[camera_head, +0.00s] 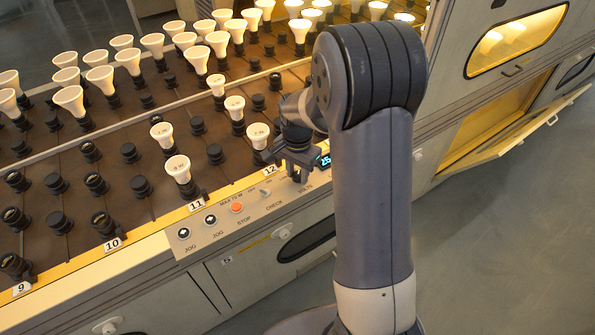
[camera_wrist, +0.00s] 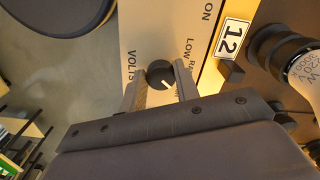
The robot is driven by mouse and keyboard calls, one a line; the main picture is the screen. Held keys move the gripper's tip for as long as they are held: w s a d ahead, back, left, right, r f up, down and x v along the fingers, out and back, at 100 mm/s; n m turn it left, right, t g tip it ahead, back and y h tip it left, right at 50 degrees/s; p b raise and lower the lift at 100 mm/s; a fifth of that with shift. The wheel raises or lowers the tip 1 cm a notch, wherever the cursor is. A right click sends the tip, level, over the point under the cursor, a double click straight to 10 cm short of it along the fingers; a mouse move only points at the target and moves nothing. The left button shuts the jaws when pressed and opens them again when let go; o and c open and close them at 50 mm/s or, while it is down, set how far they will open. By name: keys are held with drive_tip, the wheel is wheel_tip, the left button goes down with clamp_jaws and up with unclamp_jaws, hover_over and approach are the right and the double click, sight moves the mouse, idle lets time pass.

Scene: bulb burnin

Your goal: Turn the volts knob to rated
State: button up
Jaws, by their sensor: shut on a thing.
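The black volts knob (camera_wrist: 160,73) stands on the cream control panel (camera_wrist: 145,40) in the wrist view, beside the printed word VOLTS. Its white pointer line points to the lower right of that picture. The LOW label shows to its right; the word after it is partly hidden by a finger. My gripper (camera_wrist: 160,82) has one finger on each side of the knob and is shut on it. In the head view my gripper (camera_head: 300,168) is at the panel above the VOLTS label, and it hides the knob.
Left of my gripper on the panel (camera_head: 218,228) are a CHECK switch (camera_head: 264,192), an orange STOP button (camera_head: 237,208) and two JOG buttons. A small lit display (camera_head: 323,160) is right of it. Rows of bulbs in sockets stand behind. An open hatch door (camera_head: 520,135) juts out at right.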

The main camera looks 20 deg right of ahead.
sight(298, 175)
drive_tip(key=shift+n, duration=0.3)
drive_tip(key=n, duration=0.3)
drive_tip(key=shift+n+p, duration=0.3)
drive_tip(key=shift+p, duration=0.1)
drive_tip(key=shift+d+n, duration=0.1)
drive_tip(key=shift+n, duration=1.6)
drive_tip(key=o, duration=1)
wheel_tip(298, 175, up, 11)
drive_tip(key=shift+f+p, duration=0.1)
drive_tip(key=shift+p, duration=0.7)
